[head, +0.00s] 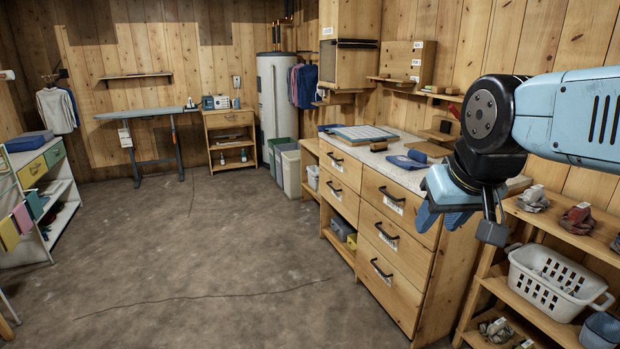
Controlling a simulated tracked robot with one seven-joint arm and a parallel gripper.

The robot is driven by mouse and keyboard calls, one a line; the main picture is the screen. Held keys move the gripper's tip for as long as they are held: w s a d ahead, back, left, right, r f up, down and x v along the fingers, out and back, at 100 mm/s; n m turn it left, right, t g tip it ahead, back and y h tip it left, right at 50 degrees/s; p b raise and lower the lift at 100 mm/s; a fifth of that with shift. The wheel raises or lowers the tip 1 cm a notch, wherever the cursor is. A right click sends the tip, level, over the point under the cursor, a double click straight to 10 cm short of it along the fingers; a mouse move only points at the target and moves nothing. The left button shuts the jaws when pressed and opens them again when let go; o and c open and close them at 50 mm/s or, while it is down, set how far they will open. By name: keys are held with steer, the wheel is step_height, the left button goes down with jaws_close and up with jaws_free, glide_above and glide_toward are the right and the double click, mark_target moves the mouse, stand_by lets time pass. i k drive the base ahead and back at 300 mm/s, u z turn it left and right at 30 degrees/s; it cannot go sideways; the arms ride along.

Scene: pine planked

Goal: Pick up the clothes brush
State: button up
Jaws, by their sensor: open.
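My gripper (458,218) hangs at the right of the head view, in front of the drawer cabinet's right end. It is open, points downward, and nothing shows between its fingers. I cannot make out a clothes brush for certain. A flat brown wooden item (430,149) lies on the grey counter (372,150), just behind a folded blue cloth (407,161). It is too small to identify. My gripper and arm hide the right end of the counter and part of the wall behind it.
A wooden drawer cabinet (392,247) carries the counter. A shelf unit at right holds a white basket (556,284) and rags (578,217). An ironing board (147,113), a water heater (273,92) and bins (290,168) stand farther back. The floor (190,250) is clear.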

mark_target(382, 146)
steer(key=z, duration=0.3)
steer(key=i, duration=0.95)
steer(key=u, duration=1.4)
steer(key=i, duration=2.7)
steer(key=z, duration=0.05)
